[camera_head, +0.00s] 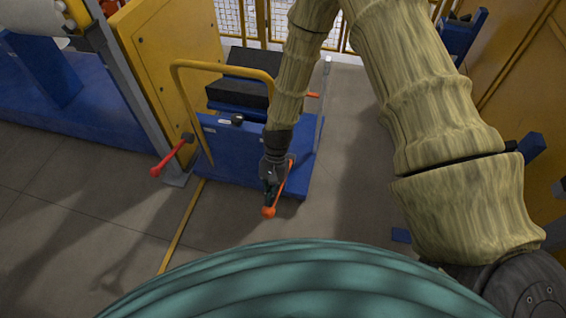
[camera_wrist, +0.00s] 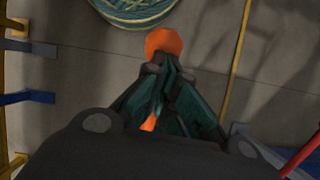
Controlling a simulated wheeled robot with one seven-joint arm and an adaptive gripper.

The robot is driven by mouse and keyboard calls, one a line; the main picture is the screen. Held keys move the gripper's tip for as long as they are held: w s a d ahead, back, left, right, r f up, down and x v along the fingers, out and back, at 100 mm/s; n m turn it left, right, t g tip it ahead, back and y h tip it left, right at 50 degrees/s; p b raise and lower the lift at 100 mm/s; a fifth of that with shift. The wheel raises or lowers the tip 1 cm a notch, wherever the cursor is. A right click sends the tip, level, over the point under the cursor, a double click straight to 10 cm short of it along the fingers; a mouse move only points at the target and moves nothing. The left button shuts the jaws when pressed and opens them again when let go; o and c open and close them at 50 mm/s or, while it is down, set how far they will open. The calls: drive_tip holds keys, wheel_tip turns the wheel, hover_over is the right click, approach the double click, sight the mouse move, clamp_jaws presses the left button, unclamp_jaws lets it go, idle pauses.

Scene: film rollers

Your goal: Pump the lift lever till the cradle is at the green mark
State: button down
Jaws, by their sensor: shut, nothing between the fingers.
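The orange lift lever (camera_head: 281,190) slants down toward me from the front of the blue lift cart (camera_head: 227,150), ending in a round orange knob. My gripper (camera_head: 269,192) is shut and empty, close against the lever just above the knob; I cannot tell if it touches. In the wrist view the orange knob (camera_wrist: 164,42) shows just beyond my shut fingertips (camera_wrist: 168,66). Black cradle blocks (camera_head: 238,94) sit on the cart. A small orange pointer (camera_head: 313,95) shows beside the grey upright post (camera_head: 325,80). I cannot make out the green mark.
A yellow push handle (camera_head: 222,66) rises from the cart. A red-knobbed lever (camera_head: 172,157) sticks out at left near a grey post. A yellow cabinet (camera_head: 165,60) and a blue machine with a white roller (camera_head: 30,17) stand at left. The floor in front is clear.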

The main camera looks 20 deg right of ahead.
drive_tip(key=p+v, duration=0.5)
drive_tip(key=v, duration=0.5)
drive_tip(key=shift+f, duration=0.2)
idle(0.3)
drive_tip(key=shift+s+a+r+b+x, duration=0.15)
drive_tip(key=shift+b+x, duration=0.25)
drive_tip(key=shift+x, duration=0.7)
drive_tip(key=shift+s+a+r+b+x, duration=0.1)
drive_tip(key=shift+s+b+x, duration=0.2)
drive_tip(key=shift+x, duration=0.8)
drive_tip(key=shift+s+a+b+x, duration=0.1)
drive_tip(key=shift+b+x, duration=0.35)
drive_tip(key=shift+x, duration=0.65)
drive_tip(key=shift+w, duration=0.1)
drive_tip(key=shift+b+x, duration=1.3)
drive_tip(key=shift+x, duration=1.9)
